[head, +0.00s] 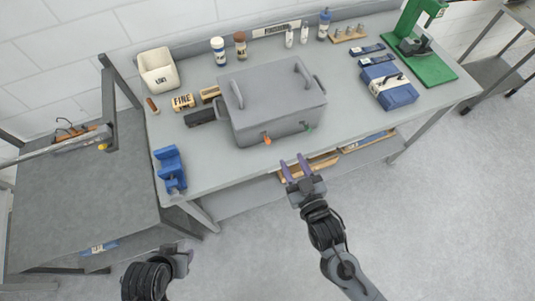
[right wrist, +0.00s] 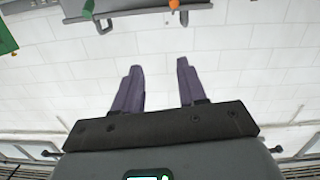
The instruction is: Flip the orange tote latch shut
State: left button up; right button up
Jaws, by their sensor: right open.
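A grey lidded tote (head: 272,100) sits on the workbench in the head view. On its front face are an orange latch (head: 267,140) at the left and a green latch (head: 309,127) at the right. In the right wrist view the orange latch (right wrist: 174,5) and green latch (right wrist: 88,9) show at the top edge. My right gripper (head: 292,164) is open and empty, in front of the bench edge and short of the tote; its two purple fingers (right wrist: 156,85) are apart. My left gripper (head: 187,254) is low at the bottom left, away from the bench; its fingers are unclear.
On the bench are a white bin (head: 158,72), a blue vise-like block (head: 171,169), brushes (head: 183,102), bottles (head: 218,50), a blue case (head: 389,87) and a green press (head: 420,62). A shelf with wooden trays (head: 310,166) lies below. The bench front right of the tote is clear.

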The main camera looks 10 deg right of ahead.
jog(key=n+y+b, duration=0.1)
jog(key=b, duration=0.6)
send_near(267, 139)
jog(key=s+f, duration=0.1)
jog(key=f, duration=0.1)
jog(key=shift+t, duration=0.4)
jog(key=x, duration=0.5)
jog(key=b+x, duration=0.1)
jog(key=x, duration=0.4)
jog(key=shift+w+r, duration=0.2)
jog(key=shift+w, duration=0.2)
pick_arm(q)
notch_tip(267, 139, down, 10)
jog(key=shift+f, duration=0.15)
jog(key=shift+w, duration=0.1)
pick_arm(e)
jog(key=shift+c, duration=1.4)
grip_shut()
